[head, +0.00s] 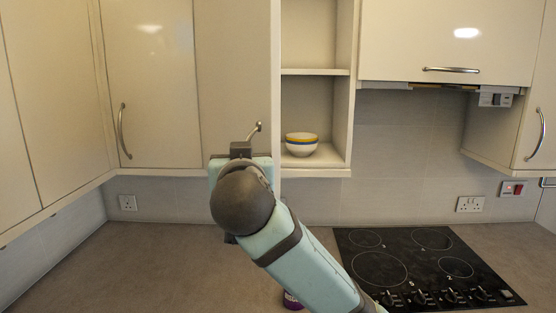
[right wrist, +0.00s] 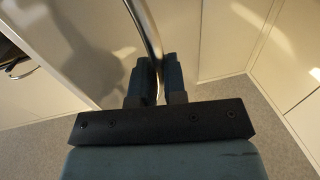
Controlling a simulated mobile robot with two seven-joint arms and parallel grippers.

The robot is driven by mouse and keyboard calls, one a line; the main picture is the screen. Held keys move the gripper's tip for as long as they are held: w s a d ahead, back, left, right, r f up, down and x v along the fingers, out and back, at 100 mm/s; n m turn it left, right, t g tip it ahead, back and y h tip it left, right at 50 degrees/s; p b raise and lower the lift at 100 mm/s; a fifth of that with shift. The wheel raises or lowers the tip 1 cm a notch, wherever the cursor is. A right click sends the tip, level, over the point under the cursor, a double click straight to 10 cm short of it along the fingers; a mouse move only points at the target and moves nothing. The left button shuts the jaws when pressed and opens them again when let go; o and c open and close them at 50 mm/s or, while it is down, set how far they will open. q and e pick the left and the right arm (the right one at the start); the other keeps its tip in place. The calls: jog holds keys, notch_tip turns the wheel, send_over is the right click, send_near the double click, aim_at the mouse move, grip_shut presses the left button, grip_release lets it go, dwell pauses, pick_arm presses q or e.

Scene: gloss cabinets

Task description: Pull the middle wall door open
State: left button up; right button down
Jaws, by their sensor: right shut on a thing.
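The middle wall door (head: 235,70) is a plain cream panel between the left wall door and the open shelves. Its metal handle (head: 257,128) is near the door's lower right; only the upper end shows above my gripper. My right gripper (head: 242,148) is at this handle, its fingers mostly hidden by my own arm in the head view. In the right wrist view, the two dark fingers (right wrist: 158,85) are shut around the curved handle bar (right wrist: 146,35). I cannot tell whether the door stands slightly ajar. My left gripper is not in view.
Another door with a handle (head: 122,131) is to the left. Open shelves with a striped bowl (head: 301,144) are right of the middle door. A black hob (head: 415,270) is on the worktop (head: 130,270). A purple item (head: 292,300) is partly hidden by my arm.

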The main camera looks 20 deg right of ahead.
jog(key=a+m+h, duration=0.1)
jog(key=a+h, duration=0.1)
jog(key=a, duration=0.6)
jog(key=shift+a+m+g+b, duration=0.3)
jog(key=shift+a+b, duration=0.1)
jog(key=c, duration=1.5)
grip_release()
jog(key=shift+w, duration=0.15)
jog(key=b+v, duration=0.3)
jog(key=v, duration=0.9)
jog(key=shift+f, duration=0.1)
